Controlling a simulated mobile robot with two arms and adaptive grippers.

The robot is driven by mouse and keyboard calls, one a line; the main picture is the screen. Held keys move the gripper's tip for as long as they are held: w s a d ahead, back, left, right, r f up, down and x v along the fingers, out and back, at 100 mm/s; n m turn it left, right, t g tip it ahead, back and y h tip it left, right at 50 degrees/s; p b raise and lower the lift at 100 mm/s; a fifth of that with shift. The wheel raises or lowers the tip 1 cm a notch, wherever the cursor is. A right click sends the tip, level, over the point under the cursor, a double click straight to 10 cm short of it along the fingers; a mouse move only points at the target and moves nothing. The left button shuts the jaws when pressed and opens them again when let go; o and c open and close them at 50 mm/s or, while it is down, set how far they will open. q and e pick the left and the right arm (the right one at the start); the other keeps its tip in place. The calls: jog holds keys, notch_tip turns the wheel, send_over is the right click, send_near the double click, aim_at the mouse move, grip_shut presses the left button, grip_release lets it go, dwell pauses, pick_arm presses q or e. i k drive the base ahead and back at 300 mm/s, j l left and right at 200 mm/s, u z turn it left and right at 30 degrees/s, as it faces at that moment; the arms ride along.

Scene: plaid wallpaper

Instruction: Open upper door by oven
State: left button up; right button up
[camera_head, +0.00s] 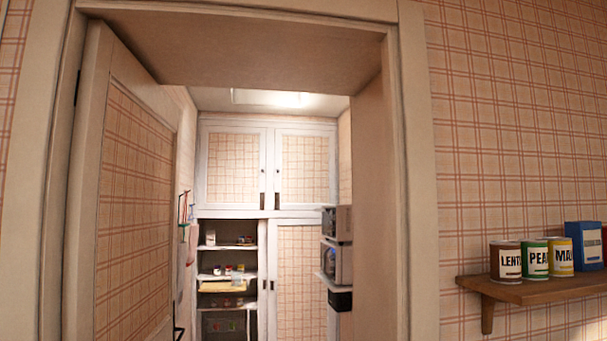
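Through a doorway I see a tall cabinet at the far end of a small room. Its upper left door (234,168) and upper right door (303,168) have plaid panels in pale frames and look closed. Dark knobs sit near the seam between them. Below, the lower left part stands open, showing shelves (226,270), and the lower right door (299,275) covers its side. Box-shaped appliances (339,258) are stacked at the right, partly hidden by the door frame; I cannot tell which is the oven. Neither of my grippers is in view.
A plaid door (133,200) stands swung open at the left of the doorway. The door frame (418,180) bounds the right side. A wall shelf (535,292) at the right holds several cans and a blue box (584,246). Things hang on the room's left wall.

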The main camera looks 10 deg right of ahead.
aim_at(305, 161)
jog(key=i+l, duration=0.1)
jog(key=i, duration=4.2)
jog(key=i+l, duration=0.15)
jog(key=i, duration=2)
